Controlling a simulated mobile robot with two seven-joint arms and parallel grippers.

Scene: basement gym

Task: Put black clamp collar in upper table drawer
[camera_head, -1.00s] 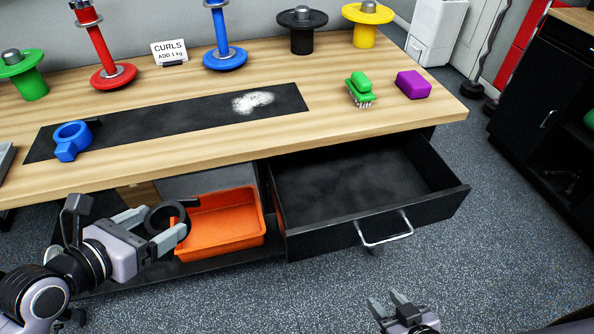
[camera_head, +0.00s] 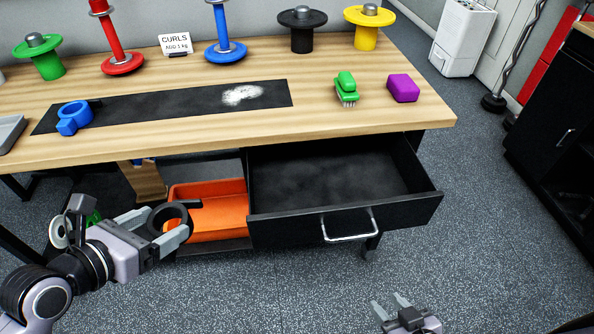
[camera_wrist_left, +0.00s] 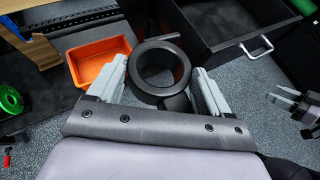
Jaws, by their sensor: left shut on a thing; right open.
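The black clamp collar (camera_head: 160,219) is a dark ring with a small tab, held in my left gripper (camera_head: 166,232), left of the drawer and in front of the orange bin. In the left wrist view the collar (camera_wrist_left: 158,68) sits between the two grey fingers. The upper table drawer (camera_head: 345,213) is pulled open, with a silver handle; its dark interior looks empty. It also shows in the left wrist view (camera_wrist_left: 222,46). My right gripper (camera_head: 392,307) is open and empty, low in front of the drawer; it shows at the right in the wrist view (camera_wrist_left: 288,96).
An orange bin (camera_head: 222,220) sits under the table, left of the drawer. On the wooden tabletop (camera_head: 210,127) are a blue collar (camera_head: 73,118), a green brush (camera_head: 346,88), a purple block (camera_head: 403,88) and weight posts along the back. The floor in front is clear.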

